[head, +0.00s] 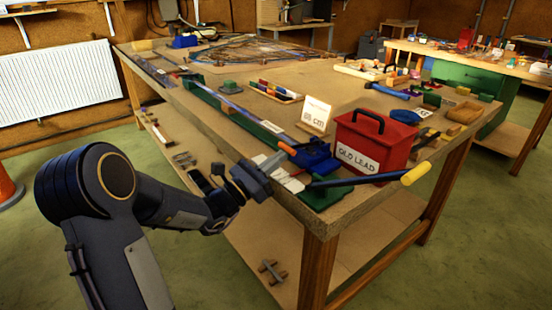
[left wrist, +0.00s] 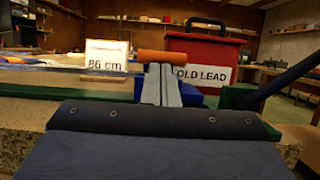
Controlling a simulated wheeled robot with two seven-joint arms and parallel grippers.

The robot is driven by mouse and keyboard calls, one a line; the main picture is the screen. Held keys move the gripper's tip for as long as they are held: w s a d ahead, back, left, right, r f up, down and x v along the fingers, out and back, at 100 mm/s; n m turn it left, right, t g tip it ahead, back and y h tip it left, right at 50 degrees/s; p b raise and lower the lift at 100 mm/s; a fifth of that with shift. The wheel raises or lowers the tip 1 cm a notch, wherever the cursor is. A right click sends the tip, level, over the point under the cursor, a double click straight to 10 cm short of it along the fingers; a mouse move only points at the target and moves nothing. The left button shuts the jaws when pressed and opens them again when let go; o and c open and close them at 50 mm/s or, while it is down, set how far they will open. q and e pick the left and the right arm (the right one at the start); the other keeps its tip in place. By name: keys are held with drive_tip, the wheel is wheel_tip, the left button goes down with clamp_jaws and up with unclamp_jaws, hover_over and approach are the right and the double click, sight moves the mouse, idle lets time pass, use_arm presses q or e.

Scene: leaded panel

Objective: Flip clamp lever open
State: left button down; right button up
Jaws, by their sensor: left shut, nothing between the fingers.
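My left gripper (head: 279,157) reaches over the near edge of the bench and is shut with nothing between its fingers. Its two grey fingers lie side by side in the left wrist view (left wrist: 162,72). An orange lever handle (head: 287,149) is right at the fingertips; it lies crosswise just beyond them in the left wrist view (left wrist: 165,57). I cannot tell whether they touch. The blue clamp body (head: 318,156) is behind the handle, partly hidden by the fingers in the left wrist view. My right gripper is not in view.
A red "OLD LEAD" box (head: 372,145) and an "86 cm" sign (head: 315,116) stand close behind the clamp. A dark bar with a yellow grip (head: 414,175) sticks out over the bench's front edge from a green base (head: 326,196). The floor in front is clear.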

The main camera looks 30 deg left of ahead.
use_arm(q)
drive_tip(key=w+r+g+y+p, duration=0.1)
drive_tip(key=r+g+p, duration=0.1)
drive_tip(key=p, duration=0.5)
drive_tip(key=d+r+g+y+p, duration=0.1)
drive_tip(key=r+g+p, duration=0.1)
drive_tip(key=r+p, duration=0.3)
drive_tip(key=w+r+g+p, duration=0.1)
drive_tip(key=r+g+p, duration=0.1)
drive_tip(key=p, duration=0.6)
drive_tip(key=shift+w+d+r+g+y+p, duration=0.15)
drive_tip(key=shift+w+r+g+y+p, duration=0.2)
drive_tip(key=shift+r, duration=0.3)
drive_tip(key=shift+w+d+r+g+y+p, duration=0.15)
drive_tip(key=shift+w+d+r+g+p, duration=0.2)
drive_tip(key=shift+w+p, duration=0.25)
drive_tip(key=shift+w+d+r+g+y+p, duration=0.1)
drive_tip(key=shift+w+r+g+p, duration=0.1)
drive_tip(key=shift+w+r+p, duration=0.35)
drive_tip(key=w+d+r, duration=0.2)
drive_tip(key=w, duration=0.4)
drive_tip(key=shift+d+p, duration=0.2)
drive_tip(key=shift+p, duration=0.2)
drive_tip(key=shift+r, duration=0.1)
drive_tip(key=shift+s, duration=0.1)
